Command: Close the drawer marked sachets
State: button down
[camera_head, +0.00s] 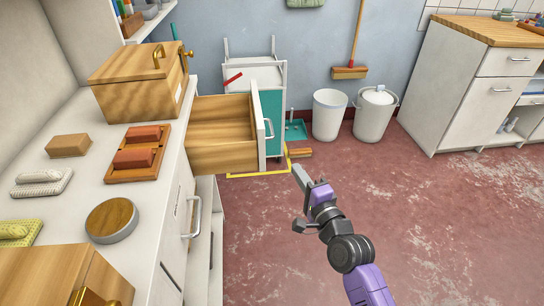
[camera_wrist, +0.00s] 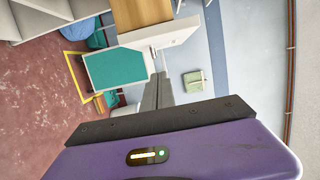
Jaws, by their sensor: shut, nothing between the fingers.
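A wooden drawer (camera_head: 222,120) stands pulled out from the left counter, open and empty as far as I see. Its white front (camera_head: 260,130) with a metal handle (camera_head: 268,128) faces right; no marking on it is readable. In the wrist view the drawer's wood (camera_wrist: 140,12) and white front (camera_wrist: 178,32) show at the top. My gripper (camera_head: 299,174) is shut and empty, right of the drawer front and nearer the camera, apart from it. Its fingers (camera_wrist: 160,80) also show in the wrist view.
The counter (camera_head: 70,220) holds a wooden box (camera_head: 135,85), a tray with red-brown blocks (camera_head: 138,155) and a round wooden-topped thing (camera_head: 112,218). A trolley with a teal side (camera_head: 272,120) stands behind the drawer. Two white bins (camera_head: 329,115) stand by the wall. The floor (camera_head: 430,220) at right is clear.

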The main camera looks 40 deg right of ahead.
jog(key=w, duration=0.9)
jog(key=shift+w+a+p, duration=0.25)
jog(key=shift+p, duration=0.1)
